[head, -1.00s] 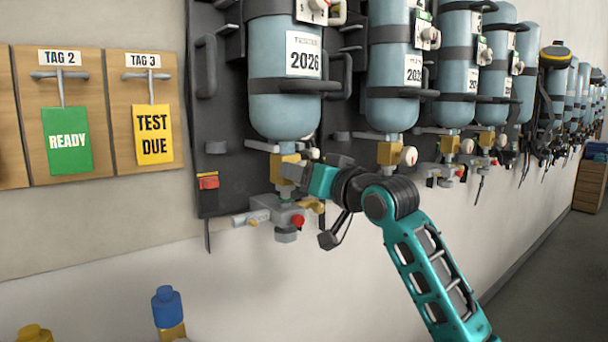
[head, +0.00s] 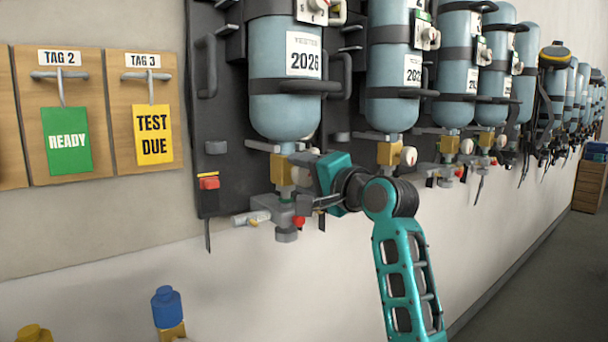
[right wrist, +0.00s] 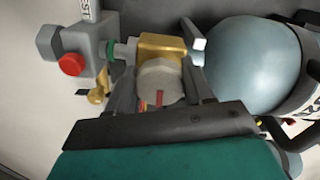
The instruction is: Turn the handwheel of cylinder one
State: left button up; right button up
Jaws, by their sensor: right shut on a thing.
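Cylinder one (head: 284,85) is the nearest pale blue bottle, hanging valve-down on the dark backplate, with a 2026 label. Its brass valve (head: 280,168) sits under the neck. The handwheel (right wrist: 160,84) is pale with a red mark and sits against the brass valve body in the right wrist view. My right gripper (head: 304,182) is at the valve from the right, its fingers on either side of the handwheel and shut on it. In the head view the gripper largely hides the handwheel. My left gripper is in neither view.
A grey fitting with a red knob (head: 299,221) hangs just below the valve, close to my gripper. More cylinders (head: 393,70) line the wall to the right. Tag boards (head: 143,110) hang at left. A blue-topped item (head: 167,306) stands at lower left.

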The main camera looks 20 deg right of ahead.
jog(key=m, duration=0.6)
jog(key=shift+d+r+m, duration=0.15)
jog(key=shift+r+m, duration=0.05)
jog(key=shift+m, duration=0.1)
jog(key=m, duration=0.5)
jog(key=shift+f+m, duration=0.1)
jog(key=shift+m, duration=0.2)
jog(key=shift+f, duration=0.1)
jog(key=o, duration=1)
jog(key=shift+o, duration=0.2)
jog(key=v, duration=1.2)
jog(key=shift+s+b, duration=0.4)
jog(key=shift+b, duration=0.05)
